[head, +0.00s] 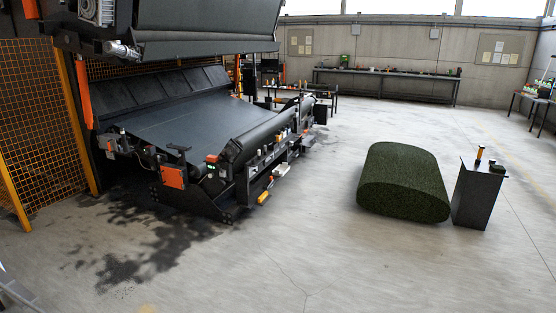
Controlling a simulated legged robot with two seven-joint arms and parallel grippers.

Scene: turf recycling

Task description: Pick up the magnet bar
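I cannot make out a magnet bar for certain in the head view. A small upright item with an orange-yellow part (479,155) and a low dark item (497,169) sit on top of a dark pedestal (477,197) at the right. Several small tools and parts also lie along the front edge of the large machine (190,125) at the left, too small to name. Neither of my grippers is in view.
A big green turf roll (403,182) lies on the floor just left of the pedestal. A yellow mesh fence (40,130) stands at the far left. Workbenches (390,86) line the back wall. Dark stains (150,245) mark the floor before the machine. The front middle floor is clear.

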